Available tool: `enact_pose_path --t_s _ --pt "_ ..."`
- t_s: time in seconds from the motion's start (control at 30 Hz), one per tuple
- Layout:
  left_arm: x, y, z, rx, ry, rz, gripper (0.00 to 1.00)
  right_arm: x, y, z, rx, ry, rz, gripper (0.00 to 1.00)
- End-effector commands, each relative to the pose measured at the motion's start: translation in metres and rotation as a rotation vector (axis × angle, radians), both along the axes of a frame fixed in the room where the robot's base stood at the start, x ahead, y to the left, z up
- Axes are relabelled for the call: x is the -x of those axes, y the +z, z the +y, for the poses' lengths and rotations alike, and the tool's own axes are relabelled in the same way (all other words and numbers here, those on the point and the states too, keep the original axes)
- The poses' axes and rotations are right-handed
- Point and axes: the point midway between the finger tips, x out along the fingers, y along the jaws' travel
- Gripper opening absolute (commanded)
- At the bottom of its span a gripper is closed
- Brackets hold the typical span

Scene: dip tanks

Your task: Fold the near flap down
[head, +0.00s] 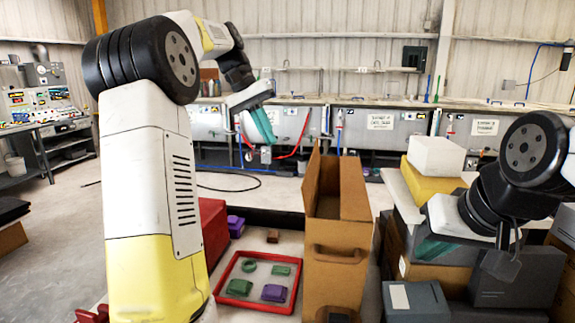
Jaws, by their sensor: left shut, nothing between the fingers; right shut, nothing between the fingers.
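A tall brown cardboard box (338,285) with a handle slot in its front face stands in the middle of the head view. A left flap (312,182) and a right flap (354,190) stand up from its top, with a dark opening between them. I cannot clearly make out a separate near flap at the front edge. My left gripper (264,126), with teal fingers, is shut and empty, raised to the upper left of the box, apart from it. My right gripper (436,249) is shut and empty, right of the box and in front of stacked boxes.
A red-rimmed tray (222,297) with green and purple pieces lies left of the box. A red bin (214,232) and a purple block (236,226) are behind it. Yellow (432,182), white (436,155) and grey boxes (415,302) crowd the right. Dip tanks line the back.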

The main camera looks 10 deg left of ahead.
Motion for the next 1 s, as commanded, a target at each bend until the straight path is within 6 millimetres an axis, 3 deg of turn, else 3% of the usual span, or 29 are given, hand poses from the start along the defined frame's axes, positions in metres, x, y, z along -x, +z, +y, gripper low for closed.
enact_pose_path --t_s 0.27,0.7,1.0 --pt "-0.008 -0.013 -0.001 0.023 -0.009 0.020 0.00 0.000 0.000 0.000 0.000 0.000 0.000 0.00" --pt "-0.008 -0.093 -0.040 0.021 -0.008 0.019 0.00 0.000 0.000 0.000 0.000 0.000 0.000 0.00" --pt "-0.009 -0.085 -0.075 0.020 -0.007 0.015 0.00 0.000 0.000 0.000 0.000 0.000 0.000 0.00"
